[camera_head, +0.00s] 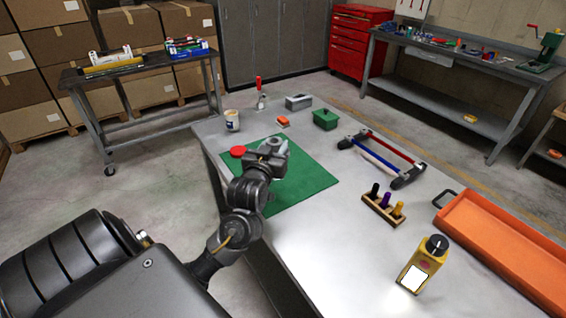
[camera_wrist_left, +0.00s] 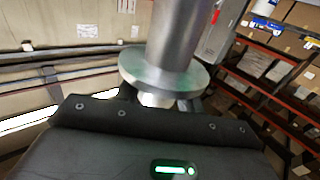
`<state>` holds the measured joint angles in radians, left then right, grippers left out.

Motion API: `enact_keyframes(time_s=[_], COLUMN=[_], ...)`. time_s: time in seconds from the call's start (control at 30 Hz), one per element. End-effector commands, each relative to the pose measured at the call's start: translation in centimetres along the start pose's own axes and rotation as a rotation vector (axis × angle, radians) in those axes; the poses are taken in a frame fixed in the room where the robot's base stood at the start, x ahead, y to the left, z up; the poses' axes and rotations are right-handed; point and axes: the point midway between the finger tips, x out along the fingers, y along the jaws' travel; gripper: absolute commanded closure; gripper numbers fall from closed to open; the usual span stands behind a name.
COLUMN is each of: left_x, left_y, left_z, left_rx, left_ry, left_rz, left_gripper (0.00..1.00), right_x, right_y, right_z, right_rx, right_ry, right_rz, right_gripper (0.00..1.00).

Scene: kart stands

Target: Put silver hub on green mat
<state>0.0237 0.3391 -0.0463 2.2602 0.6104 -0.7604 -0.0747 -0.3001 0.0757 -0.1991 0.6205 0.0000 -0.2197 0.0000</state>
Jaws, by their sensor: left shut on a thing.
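The silver hub (camera_wrist_left: 163,75) shows large in the left wrist view, a round flange with a cylinder rising from it. My left gripper (camera_wrist_left: 160,102) is shut on it. In the head view my left gripper (camera_head: 272,155) is over the green mat (camera_head: 308,180), with a bit of the grey hub (camera_head: 281,147) showing at its tip. The gap between hub and mat is hard to judge. The mat lies on the grey table, partly hidden by my arm. My right gripper is in neither view.
A red disc (camera_head: 238,151) lies at the mat's left edge. Behind the mat are a white tub (camera_head: 232,121), an orange block (camera_head: 283,122) and a green box (camera_head: 326,119). To the right are a red-and-blue frame (camera_head: 383,151), a wooden holder (camera_head: 383,208), a yellow device (camera_head: 423,265) and an orange tray (camera_head: 500,245).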

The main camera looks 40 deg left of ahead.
Motion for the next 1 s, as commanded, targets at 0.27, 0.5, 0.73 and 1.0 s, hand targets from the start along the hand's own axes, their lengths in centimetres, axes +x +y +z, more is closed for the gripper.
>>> enact_keyframes(time_s=[0.27,0.5,0.73,1.0], left_x=[5.1,6.4,7.0,6.9], left_y=[0.5,0.7,0.7,0.7], left_z=[4.5,6.1,7.3,9.8], left_rx=[0.001,0.000,0.002,-0.001], left_ry=[-0.001,0.001,-0.002,0.002], left_rz=[-0.001,0.001,0.001,0.001], left_gripper=[0.96,0.96,0.96,0.96], right_x=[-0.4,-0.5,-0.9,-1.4], right_y=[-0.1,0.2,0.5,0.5], right_z=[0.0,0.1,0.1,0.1], right_rx=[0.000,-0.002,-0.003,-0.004], right_ry=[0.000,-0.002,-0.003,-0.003], right_rz=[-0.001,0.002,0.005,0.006], right_gripper=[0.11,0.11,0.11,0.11])
